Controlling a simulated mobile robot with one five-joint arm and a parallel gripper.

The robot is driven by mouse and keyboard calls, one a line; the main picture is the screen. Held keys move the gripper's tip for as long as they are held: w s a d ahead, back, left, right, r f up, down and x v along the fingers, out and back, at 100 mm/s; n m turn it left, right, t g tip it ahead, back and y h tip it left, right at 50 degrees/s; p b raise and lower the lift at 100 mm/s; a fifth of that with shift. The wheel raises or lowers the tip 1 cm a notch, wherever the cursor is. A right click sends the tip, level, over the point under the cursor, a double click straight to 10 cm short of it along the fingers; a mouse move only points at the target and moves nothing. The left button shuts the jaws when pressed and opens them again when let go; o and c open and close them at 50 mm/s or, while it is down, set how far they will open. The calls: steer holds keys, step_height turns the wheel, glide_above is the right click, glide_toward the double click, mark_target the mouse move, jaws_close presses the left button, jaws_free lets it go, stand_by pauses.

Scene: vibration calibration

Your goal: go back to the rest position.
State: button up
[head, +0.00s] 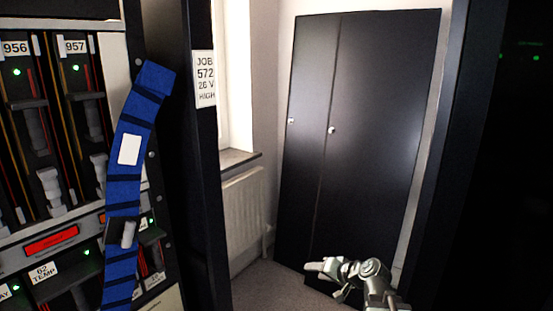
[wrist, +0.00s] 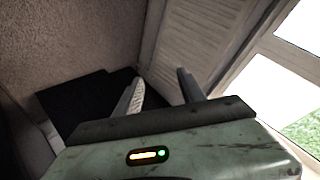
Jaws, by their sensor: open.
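My gripper (wrist: 162,84) shows in the wrist view with its two fingers spread apart and nothing between them. In the head view, my gripper (head: 312,267) is at the lower right, pointing left, in front of the dark cabinet. It is held in open space, well to the right of the equipment rack, and touches nothing that I can see.
A rack (head: 50,130) with numbered modules fills the left, with a blue segmented strap (head: 122,180) hanging down it. A job sign (head: 205,79) is on the dark post. A radiator (head: 244,210) stands under the window. A tall black cabinet (head: 380,130) stands behind.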

steer(key=s+a+f+n+g+h, duration=0.1)
steer(key=s+a+f+n+g, duration=0.25)
steer(key=s+a+f, duration=0.3)
steer(key=s+d+f+g+h, duration=0.4)
steer(key=s+d+g+h, duration=0.2)
steer(key=s+d, duration=0.35)
step_height(320, 180, up, 21)
steer(key=p, duration=2)
steer(key=shift+w+a+p, duration=0.15)
steer(key=shift+a+p, duration=0.15)
steer(key=shift+a, duration=0.15)
steer(key=shift+f+t, duration=0.15)
steer(key=shift+t, duration=0.1)
steer(key=shift+c, duration=0.4)
